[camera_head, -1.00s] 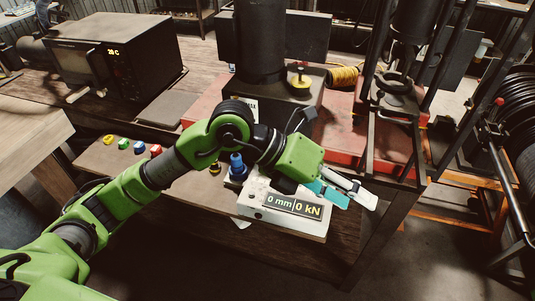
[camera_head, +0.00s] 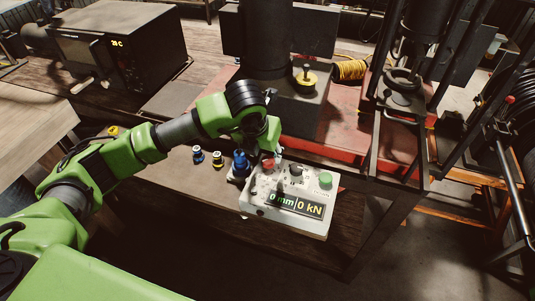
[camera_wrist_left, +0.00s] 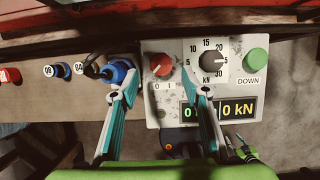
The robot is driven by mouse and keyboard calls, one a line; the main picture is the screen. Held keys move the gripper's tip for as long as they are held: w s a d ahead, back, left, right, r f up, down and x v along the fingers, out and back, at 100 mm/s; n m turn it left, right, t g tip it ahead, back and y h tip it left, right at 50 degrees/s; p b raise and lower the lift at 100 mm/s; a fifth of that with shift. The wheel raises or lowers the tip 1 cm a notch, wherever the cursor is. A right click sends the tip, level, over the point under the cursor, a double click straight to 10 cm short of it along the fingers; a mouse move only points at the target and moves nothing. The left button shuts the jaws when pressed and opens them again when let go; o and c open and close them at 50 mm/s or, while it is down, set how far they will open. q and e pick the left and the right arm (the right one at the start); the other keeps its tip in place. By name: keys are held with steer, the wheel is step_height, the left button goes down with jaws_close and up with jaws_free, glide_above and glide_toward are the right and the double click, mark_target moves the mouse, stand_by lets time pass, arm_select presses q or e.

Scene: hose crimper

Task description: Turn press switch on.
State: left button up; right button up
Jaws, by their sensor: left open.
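The white press control box (camera_head: 263,210) stands at the table's front edge. It carries a red rotary switch (camera_head: 267,163), a black dial, a green button and a display reading 0 mm and 0 kN. In the left wrist view the red switch (camera_wrist_left: 160,66) is above the marks 0 and I. My left gripper (camera_wrist_left: 155,75) is open and empty, with one finger on each side of the switch in that picture. I cannot tell whether either finger touches it. In the head view the gripper (camera_head: 274,158) is mostly hidden behind its own arm. My right gripper is not in view.
A blue fitting (camera_head: 240,165) stands just left of the box, close to one finger in the wrist view. Smaller fittings (camera_head: 217,160) stand further left. The black press with its red base (camera_head: 345,150) rises behind. An oven (camera_head: 120,50) is at the back left.

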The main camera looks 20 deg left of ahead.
mark_target(268, 160)
arm_select(q)
steer(key=shift+p+x, duration=0.55)
steer(key=shift+x, duration=2)
steer(key=c, duration=1.1)
